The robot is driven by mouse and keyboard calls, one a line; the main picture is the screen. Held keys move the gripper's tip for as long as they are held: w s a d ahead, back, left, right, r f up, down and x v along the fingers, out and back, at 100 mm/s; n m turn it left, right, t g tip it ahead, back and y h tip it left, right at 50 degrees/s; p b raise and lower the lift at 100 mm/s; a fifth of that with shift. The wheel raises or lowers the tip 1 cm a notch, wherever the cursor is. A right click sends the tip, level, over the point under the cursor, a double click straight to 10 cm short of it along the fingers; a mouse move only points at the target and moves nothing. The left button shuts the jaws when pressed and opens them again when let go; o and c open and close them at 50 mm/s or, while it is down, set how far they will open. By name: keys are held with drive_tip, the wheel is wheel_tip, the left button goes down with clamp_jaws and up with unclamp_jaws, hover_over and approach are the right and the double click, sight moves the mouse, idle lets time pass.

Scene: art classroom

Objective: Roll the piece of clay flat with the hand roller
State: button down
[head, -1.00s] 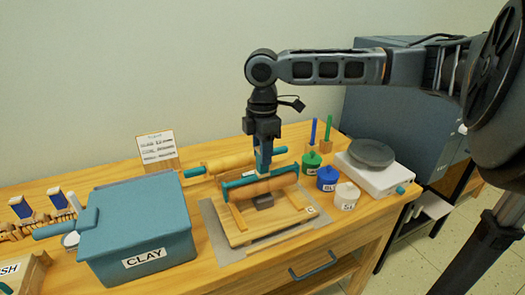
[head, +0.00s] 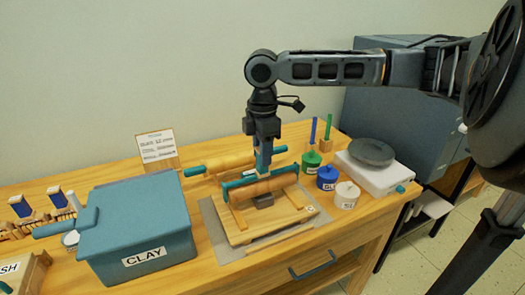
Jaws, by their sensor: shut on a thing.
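The hand roller (head: 262,188) is a wooden cylinder with teal ends and a teal handle, lying across a wooden board with side rails. My gripper (head: 262,168) is above the board, pointing down, and is shut on the roller's teal handle. The piece of clay (head: 263,201) is a small dark grey slab on the board, showing just in front of the roller. The roller hides part of the clay, and I cannot tell whether they touch. The board (head: 247,233) lies on a grey mat (head: 222,244).
A teal bin labelled CLAY (head: 135,240) stands left. A second rolling pin (head: 225,163) lies behind the board. Green (head: 311,162), blue (head: 327,178) and white (head: 346,195) jars and a scale (head: 372,172) stand to the right. A card (head: 157,148) stands at the back.

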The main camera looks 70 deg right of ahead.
drive_tip(key=shift+f, duration=0.4)
drive_tip(key=shift+s+a, duration=0.1)
idle(0.4)
drive_tip(key=shift+s+a+f, duration=0.3)
drive_tip(key=shift+s+a, duration=0.2)
drive_tip(key=shift+a, duration=0.1)
drive_tip(key=shift+d, duration=0.1)
drive_tip(key=shift+w+d+r+p, duration=0.3)
drive_tip(key=shift+w+d+p, duration=0.2)
drive_tip(key=shift+w+d, duration=0.45)
drive_tip(key=shift+s, duration=0.1)
drive_tip(key=shift+s+a+f, duration=0.3)
drive_tip(key=shift+s+a, duration=0.1)
drive_tip(key=shift+a, duration=0.1)
drive_tip(key=shift+s+a+f, duration=0.25)
drive_tip(key=shift+s+a, duration=0.15)
drive_tip(key=shift+a, duration=0.05)
